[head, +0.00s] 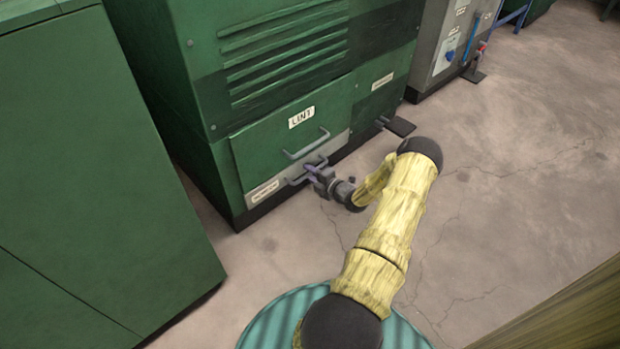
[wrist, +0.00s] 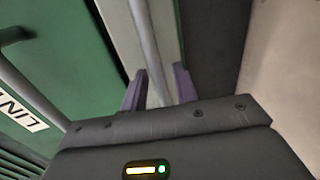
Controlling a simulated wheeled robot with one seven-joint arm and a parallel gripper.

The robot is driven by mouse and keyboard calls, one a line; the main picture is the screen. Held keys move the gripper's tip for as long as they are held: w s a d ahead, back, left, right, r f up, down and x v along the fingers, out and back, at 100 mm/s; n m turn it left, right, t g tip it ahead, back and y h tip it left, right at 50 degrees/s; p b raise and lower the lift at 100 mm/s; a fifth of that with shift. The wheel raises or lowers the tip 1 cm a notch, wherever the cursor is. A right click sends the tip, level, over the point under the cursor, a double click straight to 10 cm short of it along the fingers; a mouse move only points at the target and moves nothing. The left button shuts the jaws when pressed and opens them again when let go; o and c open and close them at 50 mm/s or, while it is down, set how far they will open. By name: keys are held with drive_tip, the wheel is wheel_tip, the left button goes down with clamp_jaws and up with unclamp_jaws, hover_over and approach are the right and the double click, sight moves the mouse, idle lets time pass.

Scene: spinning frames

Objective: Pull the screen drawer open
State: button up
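The green machine has a green front labelled LINT (head: 260,145) with a bar handle (head: 306,146). Below it is a narrow light grey front (head: 339,142), which also shows in the wrist view (wrist: 166,30). It has its own bar handle (head: 296,182) and a small label too small to read; I take it as the screen drawer. It looks closed. My gripper (head: 313,169) is at this lower handle. In the wrist view, its purple fingers (wrist: 160,84) are apart, with the grey handle bar (wrist: 142,35) running between them, nearer the left finger. Contact cannot be told.
A labelled panel (head: 378,90) and a dark pedal-like plate (head: 400,126) are right of the drawer. A green cabinet (head: 90,170) stands close on the left. A grey unit (head: 445,45) stands behind on the right. The concrete floor (head: 530,170) is clear on the right.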

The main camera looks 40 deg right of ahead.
drive_tip(key=shift+w, duration=0.15)
drive_tip(key=shift+c, duration=0.4)
clamp_jaws()
drive_tip(key=shift+a, duration=0.1)
